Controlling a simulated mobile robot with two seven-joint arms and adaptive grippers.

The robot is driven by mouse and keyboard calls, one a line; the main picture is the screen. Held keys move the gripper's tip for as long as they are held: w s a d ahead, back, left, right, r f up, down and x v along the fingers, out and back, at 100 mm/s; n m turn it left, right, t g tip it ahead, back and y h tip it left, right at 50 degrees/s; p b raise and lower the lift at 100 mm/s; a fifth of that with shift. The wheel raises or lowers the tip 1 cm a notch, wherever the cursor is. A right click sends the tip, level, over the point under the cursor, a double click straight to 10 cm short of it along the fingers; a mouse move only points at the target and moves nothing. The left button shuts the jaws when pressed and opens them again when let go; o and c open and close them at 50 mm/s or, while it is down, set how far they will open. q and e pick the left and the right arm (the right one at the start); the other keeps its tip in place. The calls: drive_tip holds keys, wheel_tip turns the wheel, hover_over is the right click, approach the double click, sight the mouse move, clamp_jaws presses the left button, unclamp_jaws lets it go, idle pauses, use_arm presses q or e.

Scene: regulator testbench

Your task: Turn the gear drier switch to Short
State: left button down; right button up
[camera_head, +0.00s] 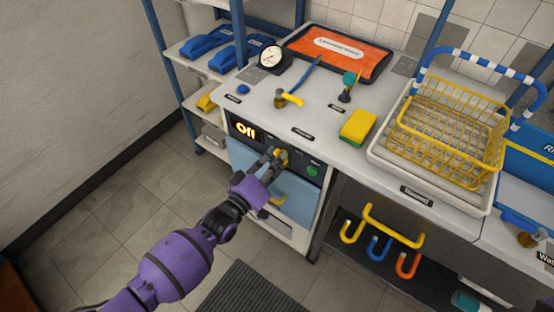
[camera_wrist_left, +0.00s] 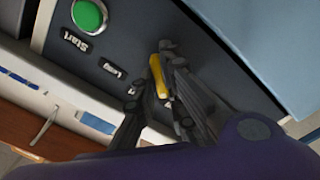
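The gear drier panel (camera_head: 245,128) is on the front of the bench, with a lit display reading "Off". Its yellow switch (camera_head: 281,154) is right of the display, partly hidden by my left gripper (camera_head: 274,158). In the left wrist view the yellow switch handle (camera_wrist_left: 159,77) lies between the dark fingers of my left gripper (camera_wrist_left: 166,60), which are close against both sides of it. A "Long" label (camera_wrist_left: 113,69) shows beside the switch; I cannot read a "Short" label. My right gripper is not in view.
A green Start button (camera_head: 312,170) is right of the switch and also shows in the left wrist view (camera_wrist_left: 88,16). A light-blue door (camera_head: 295,197) sits below the panel. A yellow sponge (camera_head: 357,126), gauge (camera_head: 273,57) and wire basket (camera_head: 450,125) are on the worktop above.

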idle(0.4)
use_arm(q)
drive_tip(key=shift+m, duration=4.9)
drive_tip(key=c, duration=1.8)
unclamp_jaws()
drive_tip(key=shift+s, duration=0.1)
